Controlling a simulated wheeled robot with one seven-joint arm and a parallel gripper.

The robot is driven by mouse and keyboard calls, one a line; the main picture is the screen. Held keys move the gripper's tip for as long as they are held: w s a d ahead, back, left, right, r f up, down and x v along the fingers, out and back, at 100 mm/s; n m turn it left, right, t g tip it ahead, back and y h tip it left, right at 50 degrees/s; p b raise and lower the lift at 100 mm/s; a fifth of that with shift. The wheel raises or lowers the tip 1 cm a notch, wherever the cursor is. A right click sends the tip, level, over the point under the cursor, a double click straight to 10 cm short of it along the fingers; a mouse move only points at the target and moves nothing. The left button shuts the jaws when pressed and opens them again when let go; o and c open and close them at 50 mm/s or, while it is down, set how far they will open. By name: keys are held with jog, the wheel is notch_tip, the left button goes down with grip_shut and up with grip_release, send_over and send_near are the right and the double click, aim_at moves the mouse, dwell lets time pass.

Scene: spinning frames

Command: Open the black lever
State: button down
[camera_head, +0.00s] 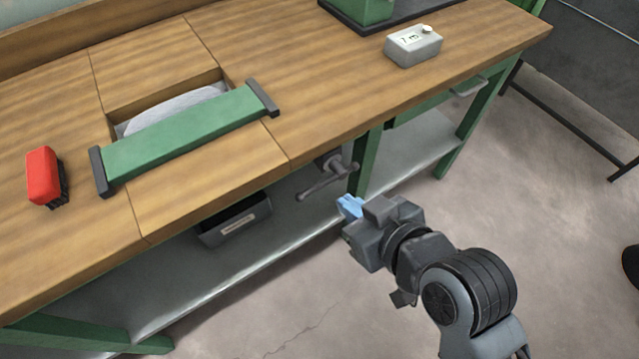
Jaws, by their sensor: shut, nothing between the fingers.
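A dark grey lever (328,181), shaped like a crank handle, sticks out below the front edge of the workbench, left of a green leg. It is the only lever-like part that I can make out; it looks grey rather than clearly black. My gripper (349,207), with blue fingertips, is shut and empty. In the picture it is just below and right of the lever's right end. It appears apart from the lever, but the depth between them is hard to judge.
The wooden workbench (228,175) carries a green bar (180,135) with black ends over a recess, a red object (43,177) and a grey box (413,46). A dark bin (235,222) sits on the lower shelf (180,302). The floor around my arm is clear.

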jog(key=shift+w+a+r, duration=0.25)
jog(key=shift+a, duration=0.05)
jog(key=shift+w+f, duration=0.1)
jog(key=p, duration=0.1)
send_over(317, 190)
jog(key=s, duration=0.3)
notch_tip(317, 190, down, 5)
jog(key=f, duration=0.2)
jog(key=shift+w+f, duration=0.2)
jog(key=shift+f, duration=0.15)
jog(key=shift+w+f, duration=0.1)
jog(key=shift+f, duration=0.7)
jog(key=shift+f, duration=0.15)
